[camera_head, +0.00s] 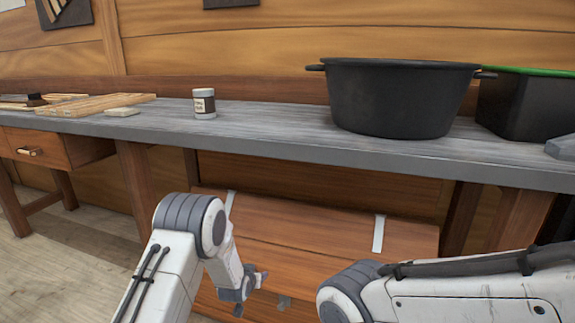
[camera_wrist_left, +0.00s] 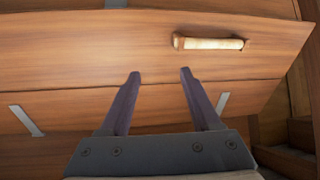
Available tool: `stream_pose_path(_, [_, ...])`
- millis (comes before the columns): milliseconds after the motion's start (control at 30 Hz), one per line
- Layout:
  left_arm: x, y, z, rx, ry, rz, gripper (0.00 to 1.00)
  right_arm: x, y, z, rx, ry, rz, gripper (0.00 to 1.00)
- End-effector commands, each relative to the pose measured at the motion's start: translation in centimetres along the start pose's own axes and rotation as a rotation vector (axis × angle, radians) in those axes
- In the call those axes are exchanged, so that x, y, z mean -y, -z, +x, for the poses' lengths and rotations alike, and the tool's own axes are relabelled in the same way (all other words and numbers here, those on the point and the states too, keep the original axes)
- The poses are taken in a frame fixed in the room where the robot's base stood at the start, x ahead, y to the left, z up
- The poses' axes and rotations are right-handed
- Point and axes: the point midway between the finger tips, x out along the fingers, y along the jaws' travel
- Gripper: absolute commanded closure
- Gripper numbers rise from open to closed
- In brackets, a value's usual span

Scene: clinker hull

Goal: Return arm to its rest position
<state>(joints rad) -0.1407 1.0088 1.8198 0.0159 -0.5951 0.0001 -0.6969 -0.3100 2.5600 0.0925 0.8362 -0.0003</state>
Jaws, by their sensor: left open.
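My left gripper (camera_head: 250,286) hangs low in front of a wooden chest (camera_head: 310,222) beneath the workbench. In the left wrist view my left gripper (camera_wrist_left: 157,85) has its two dark fingers apart with nothing between them. The wood panel of the chest (camera_wrist_left: 60,60) fills most of that view behind the fingers, and a pale bar-shaped handle (camera_wrist_left: 208,43) is on it, up and right of the fingertips. I cannot tell whether the fingers touch the wood. My right arm (camera_head: 440,292) comes in from the lower right of the head view; its gripper is out of frame.
The grey-topped workbench (camera_head: 270,136) spans the view above my arms. It carries a small jar (camera_head: 204,103), a large black pot (camera_head: 395,98), a black bin with a green rim (camera_head: 528,104) and wooden planks (camera_head: 95,104). A drawer (camera_head: 45,149) sits at left. Floor at lower left is clear.

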Motion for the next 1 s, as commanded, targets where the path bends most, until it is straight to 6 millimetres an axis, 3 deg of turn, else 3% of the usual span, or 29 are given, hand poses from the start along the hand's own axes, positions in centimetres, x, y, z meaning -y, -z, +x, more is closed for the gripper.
stream_pose_path(33, [0.7,1.1,-2.6,0.045,0.009,-0.007,0.36,0.0,0.0,0.0,0.0,0.0,0.0,1.0])
stream_pose_path(167, [2.2,1.1,-9.2,0.189,0.029,-0.026,0.36,0.0,0.0,0.0,0.0,0.0,0.0,1.0])
stream_pose_path(300, [3.4,-0.4,-16.9,0.34,0.046,-0.048,0.36,0.0,0.0,0.0,0.0,0.0,0.0,1.0])
stream_pose_path(500, [4.0,-3.4,-25.0,0.495,0.061,-0.072,0.36,0.0,0.0,0.0,0.0,0.0,0.0,1.0])
stream_pose_path(867, [4.0,-8.4,-34.6,0.673,0.074,-0.106,0.36,0.0,0.0,0.0,0.0,0.0,0.0,1.0])
stream_pose_path(1000, [0.8,-8.2,-35.8,0.701,0.011,-0.023,0.36,0.0,0.0,0.0,0.0,0.0,0.0,1.0])
